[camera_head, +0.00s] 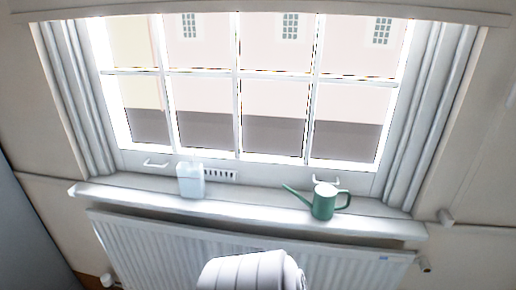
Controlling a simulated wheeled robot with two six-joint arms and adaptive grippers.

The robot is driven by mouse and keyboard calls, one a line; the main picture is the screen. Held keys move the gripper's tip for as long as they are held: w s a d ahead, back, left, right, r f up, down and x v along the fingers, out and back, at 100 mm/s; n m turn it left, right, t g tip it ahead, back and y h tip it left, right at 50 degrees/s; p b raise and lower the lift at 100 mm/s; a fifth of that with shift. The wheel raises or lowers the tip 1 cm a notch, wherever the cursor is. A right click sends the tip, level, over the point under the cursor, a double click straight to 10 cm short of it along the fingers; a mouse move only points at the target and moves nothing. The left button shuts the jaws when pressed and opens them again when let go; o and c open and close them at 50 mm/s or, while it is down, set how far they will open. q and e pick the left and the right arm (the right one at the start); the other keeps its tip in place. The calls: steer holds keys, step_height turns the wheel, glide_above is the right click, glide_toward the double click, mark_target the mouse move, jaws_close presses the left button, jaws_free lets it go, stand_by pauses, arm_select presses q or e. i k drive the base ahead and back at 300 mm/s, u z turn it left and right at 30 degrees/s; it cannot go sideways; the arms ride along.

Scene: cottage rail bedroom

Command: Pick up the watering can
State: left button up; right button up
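A green watering can (323,206) stands upright on the white window sill (250,208), right of the middle. Its long spout points up and to the left, and its handle is on the right side. Its top looks pale or white. Neither of my grippers shows in the head view. A white rounded, ribbed form at the bottom middle may be part of my own body; I cannot tell which part.
A whitish translucent container (191,181) stands on the sill to the left of the can. A white radiator (180,245) is below the sill. The window (240,90) with its frame and handles rises behind. The sill between container and can is clear.

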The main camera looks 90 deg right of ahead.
mark_target(322, 209)
steer(key=k, duration=0.95)
steer(key=z, duration=0.25)
